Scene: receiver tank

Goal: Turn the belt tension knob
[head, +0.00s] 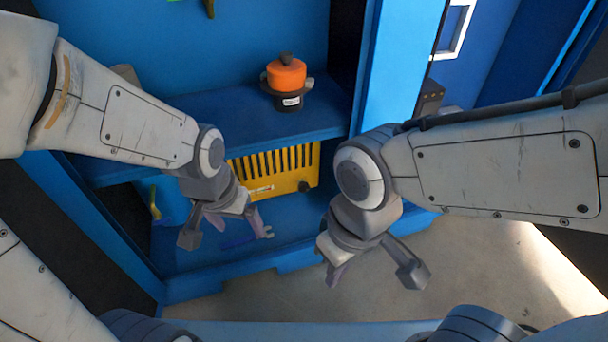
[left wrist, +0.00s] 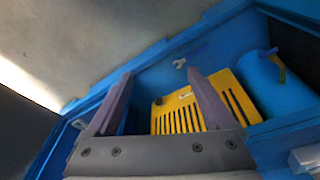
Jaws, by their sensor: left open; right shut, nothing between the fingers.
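A yellow slotted housing (head: 280,166) sits in the lower bay of the blue cabinet. A small dark round knob (head: 306,186) is at its lower right corner; I take it for the belt tension knob, but no label can be read. In the left wrist view the yellow housing (left wrist: 185,115) and the dark knob (left wrist: 158,101) show between the fingers. My left gripper (head: 222,224) is open and empty, in front of the housing and left of the knob; its fingers (left wrist: 160,78) frame the left wrist view. My right gripper (head: 373,268) is shut and empty, lower right of the knob.
An orange and black device (head: 286,82) stands on the blue shelf (head: 225,115) above the housing. A blue cylinder (left wrist: 275,88) is beside the housing. A small tool-like item (head: 262,234) lies on the bay floor. Bare floor (head: 480,260) lies at the right.

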